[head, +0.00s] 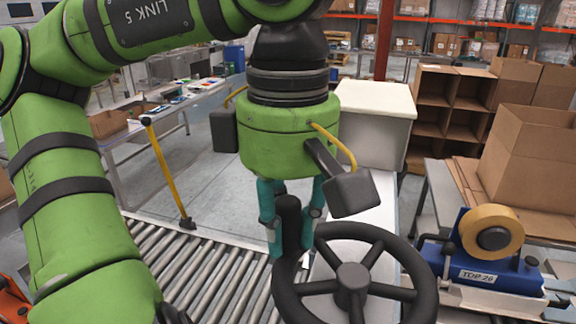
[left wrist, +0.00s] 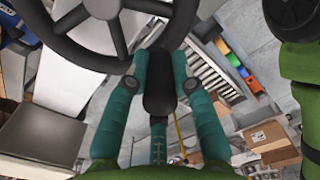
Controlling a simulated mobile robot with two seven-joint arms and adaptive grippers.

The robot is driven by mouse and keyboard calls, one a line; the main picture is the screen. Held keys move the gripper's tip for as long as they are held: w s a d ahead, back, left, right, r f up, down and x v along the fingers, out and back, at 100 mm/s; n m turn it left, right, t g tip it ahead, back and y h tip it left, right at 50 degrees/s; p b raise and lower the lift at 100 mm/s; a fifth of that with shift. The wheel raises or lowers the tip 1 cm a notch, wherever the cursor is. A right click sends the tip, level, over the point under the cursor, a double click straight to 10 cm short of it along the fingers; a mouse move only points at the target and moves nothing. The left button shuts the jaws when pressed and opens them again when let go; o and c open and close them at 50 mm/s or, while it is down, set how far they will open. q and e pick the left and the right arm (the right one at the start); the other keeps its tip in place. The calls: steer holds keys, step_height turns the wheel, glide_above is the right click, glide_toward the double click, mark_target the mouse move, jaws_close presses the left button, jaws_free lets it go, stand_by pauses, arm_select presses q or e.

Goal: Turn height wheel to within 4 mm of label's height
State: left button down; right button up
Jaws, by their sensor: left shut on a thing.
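The height wheel (head: 353,281) is a black spoked handwheel with a grey-black hub, low and centre-right in the head view. It also shows at the top of the left wrist view (left wrist: 112,33). A black upright handle (head: 288,215) stands at its left rim. My left gripper (head: 290,240) has teal fingers shut around this handle; the left wrist view shows the handle (left wrist: 158,92) between them. The label (head: 477,277) is a white tag reading "TOP 26" on a blue tape machine (head: 495,268) right of the wheel. No height scale is readable. My right gripper is out of view.
A roller conveyor (head: 205,262) runs left of the wheel, with a yellow post (head: 166,172) beside it. A white box-shaped unit (head: 375,122) stands behind my gripper. Cardboard boxes (head: 535,160) stand behind the tape machine at right.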

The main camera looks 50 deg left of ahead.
arm_select(q)
steer(key=c, duration=1)
jaws_free()
steer(key=shift+c, duration=0.2)
step_height(320, 180, up, 12)
steer(key=shift+a, duration=0.1)
